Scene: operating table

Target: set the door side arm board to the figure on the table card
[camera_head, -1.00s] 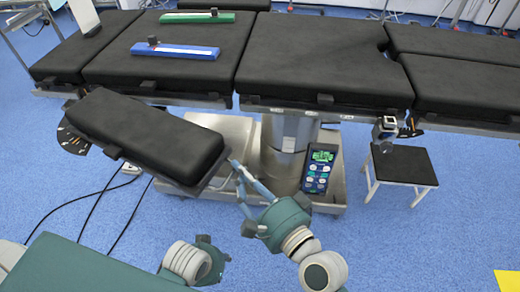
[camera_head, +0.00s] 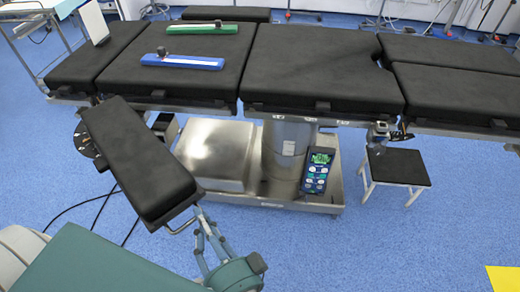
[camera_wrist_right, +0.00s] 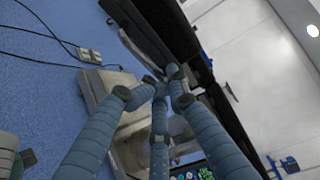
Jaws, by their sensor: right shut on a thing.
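The arm board (camera_head: 140,160) is a black padded board that sticks out from the near side of the operating table at the left and slants toward me. A dark dial plate with pale marks (camera_head: 84,140) shows at its table end; I cannot read it. My right gripper (camera_head: 199,212) is shut on the metal bar (camera_head: 184,225) at the board's near end. The right wrist view shows its fingers (camera_wrist_right: 160,80) closed together there. A white card (camera_head: 93,22) stands on the table at the far left; no figure is readable. My left gripper is out of view.
The operating table (camera_head: 310,70) carries a green bar (camera_head: 203,28) and a blue bar (camera_head: 182,61). A hand control (camera_head: 318,170) leans by the column on the metal base (camera_head: 215,150). A black stool (camera_head: 398,167) stands right. Cables (camera_head: 75,207) lie on the floor at left.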

